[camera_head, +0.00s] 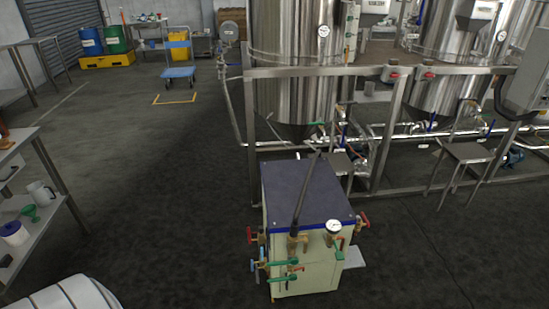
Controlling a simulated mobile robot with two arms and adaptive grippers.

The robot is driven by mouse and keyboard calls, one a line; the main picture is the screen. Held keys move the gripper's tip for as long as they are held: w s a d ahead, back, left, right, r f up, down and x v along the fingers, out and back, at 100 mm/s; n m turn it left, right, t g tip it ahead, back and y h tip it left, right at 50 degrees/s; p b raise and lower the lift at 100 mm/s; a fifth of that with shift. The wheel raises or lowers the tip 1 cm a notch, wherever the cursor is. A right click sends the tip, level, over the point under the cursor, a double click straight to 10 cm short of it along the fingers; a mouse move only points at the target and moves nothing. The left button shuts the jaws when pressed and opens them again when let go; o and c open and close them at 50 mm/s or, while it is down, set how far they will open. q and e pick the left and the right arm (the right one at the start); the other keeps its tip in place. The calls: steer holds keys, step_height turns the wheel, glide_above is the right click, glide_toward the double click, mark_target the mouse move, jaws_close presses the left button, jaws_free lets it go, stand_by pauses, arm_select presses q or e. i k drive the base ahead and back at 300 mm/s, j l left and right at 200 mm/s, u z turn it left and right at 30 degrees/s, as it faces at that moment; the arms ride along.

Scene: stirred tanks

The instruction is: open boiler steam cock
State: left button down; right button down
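The boiler (312,191) is a cream cabinet with a dark blue top, standing on the floor in the lower middle of the head view. A round gauge (333,226) sits at its front right. Red handles show on its left (249,236) and right (365,220) sides. Green handles (287,277) and small blue handles (254,265) are on the front left pipework. I cannot tell which of these is the steam cock, nor whether it is open or closed. A dark rod (305,190) rises above the front valves. Neither of my grippers is in view.
A metal frame (320,73) with steel tanks (290,60) stands behind the boiler. A small stool (466,153) is at the right. A shelf unit (45,146) with jugs stands at the left. A blue cart (178,73) is farther back. The floor left of the boiler is clear.

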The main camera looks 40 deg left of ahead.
mark_target(294, 260)
steer(key=j+u, duration=0.65)
steer(key=u, duration=0.3)
steer(key=i+l, duration=0.05)
